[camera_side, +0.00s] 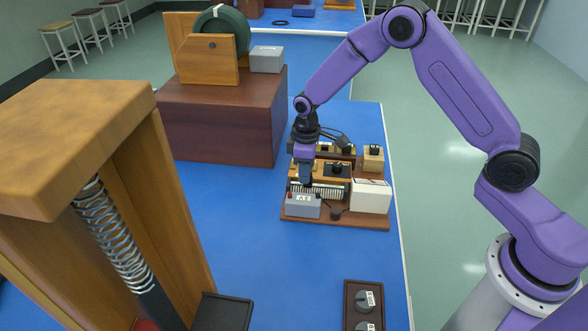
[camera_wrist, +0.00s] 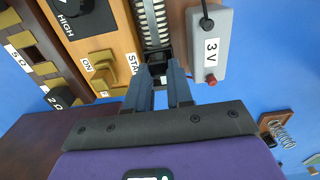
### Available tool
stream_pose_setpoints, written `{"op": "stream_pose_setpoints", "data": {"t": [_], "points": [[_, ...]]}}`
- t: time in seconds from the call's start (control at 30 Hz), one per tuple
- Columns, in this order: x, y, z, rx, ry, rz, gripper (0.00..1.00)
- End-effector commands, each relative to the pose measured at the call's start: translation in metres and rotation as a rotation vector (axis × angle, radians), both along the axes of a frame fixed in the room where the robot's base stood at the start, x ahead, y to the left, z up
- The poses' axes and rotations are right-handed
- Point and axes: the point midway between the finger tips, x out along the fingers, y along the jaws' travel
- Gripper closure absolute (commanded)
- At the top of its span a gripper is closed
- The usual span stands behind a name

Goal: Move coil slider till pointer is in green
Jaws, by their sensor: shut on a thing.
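The coil (camera_side: 328,191) lies along a small wooden apparatus board (camera_side: 350,219) on the blue bench. It also shows in the wrist view as a ribbed silver winding (camera_wrist: 152,18) in a channel. The black slider (camera_wrist: 160,58) sits at the near end of the visible winding. My gripper (camera_wrist: 167,78) is shut on the slider, its two fingers coming up from below. In the side view my gripper (camera_side: 305,180) points down at the coil's left end. A white box (camera_side: 370,196), possibly the meter, stands at the board's right. No pointer or green zone can be made out.
A grey 3 V box (camera_wrist: 208,45) with a red knob is close beside the coil. On the other side is a wooden panel with an ON switch (camera_wrist: 101,61) and a HIGH knob (camera_wrist: 73,8).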

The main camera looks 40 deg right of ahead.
Motion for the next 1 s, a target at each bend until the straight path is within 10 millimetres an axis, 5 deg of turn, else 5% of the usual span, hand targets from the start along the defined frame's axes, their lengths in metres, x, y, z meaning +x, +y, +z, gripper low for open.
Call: {"op": "stream_pose_setpoints", "data": {"t": [0.23, 0.63, 0.67, 0.73, 1.0], "points": [[-0.023, -0.023, 0.000, -0.002, 0.004, -0.002, 1.00], [-0.027, -0.027, 0.000, -0.002, 0.004, 0.000, 1.00], [-0.027, -0.027, 0.000, -0.002, 0.004, 0.000, 0.76], [-0.026, -0.027, 0.000, -0.001, 0.003, 0.000, 0.53], [-0.026, -0.026, 0.000, -0.001, 0.001, 0.000, 0.53]]}}
